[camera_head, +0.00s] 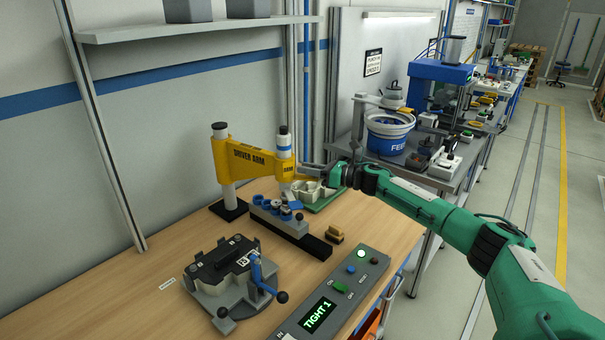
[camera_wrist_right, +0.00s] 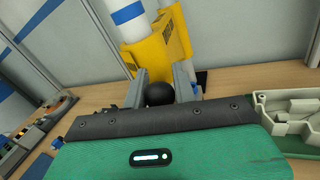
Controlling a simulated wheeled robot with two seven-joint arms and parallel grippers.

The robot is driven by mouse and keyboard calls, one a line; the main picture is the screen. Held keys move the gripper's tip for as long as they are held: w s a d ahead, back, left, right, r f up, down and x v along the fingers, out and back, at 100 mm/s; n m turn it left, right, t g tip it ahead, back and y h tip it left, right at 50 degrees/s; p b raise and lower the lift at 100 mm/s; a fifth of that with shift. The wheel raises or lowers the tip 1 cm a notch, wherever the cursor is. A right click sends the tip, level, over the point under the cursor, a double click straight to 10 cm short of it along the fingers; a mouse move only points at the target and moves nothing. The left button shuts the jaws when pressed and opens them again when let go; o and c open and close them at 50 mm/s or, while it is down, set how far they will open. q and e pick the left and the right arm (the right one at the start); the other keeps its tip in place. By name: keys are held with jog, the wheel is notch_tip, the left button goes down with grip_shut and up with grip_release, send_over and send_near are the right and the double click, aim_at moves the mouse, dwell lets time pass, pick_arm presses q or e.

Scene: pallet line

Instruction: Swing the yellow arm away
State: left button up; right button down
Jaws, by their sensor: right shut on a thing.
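The yellow arm (camera_head: 250,158), lettered as a driver arm, extends to the right from a white post (camera_head: 223,160) on a black foot. A white and blue cylinder (camera_head: 284,145) stands at its right end. In the right wrist view the yellow arm (camera_wrist_right: 148,55) lies just beyond the fingertips. My right gripper (camera_head: 308,168) is at the arm's right end, shut on a black ball knob (camera_wrist_right: 159,94), which shows between its fingers (camera_wrist_right: 160,82). The knob's joint to the arm is hidden. My left gripper is not in view.
A fixture with a blue clamp (camera_head: 235,280) stands at the front. A grey block with blue-topped parts (camera_head: 278,216) is below the yellow arm. A green tray (camera_head: 322,198) holds pale parts. A control box (camera_head: 335,300) reads TIGHT 1. The wall is close behind.

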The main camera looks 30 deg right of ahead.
jog(key=shift+w+d+r, duration=0.1)
jog(key=shift+d+r, duration=0.1)
jog(key=shift+d, duration=0.05)
jog(key=c, duration=1.3)
grip_release()
jog(key=shift+o, duration=0.8)
jog(key=shift+w+d+f, duration=0.1)
jog(key=shift+w+f, duration=0.1)
jog(key=shift+f, duration=0.05)
jog(key=shift+s, duration=0.15)
jog(key=shift+s+d, duration=0.1)
jog(key=shift+s, duration=0.1)
jog(key=b+v, duration=0.5)
jog(key=v, duration=0.8)
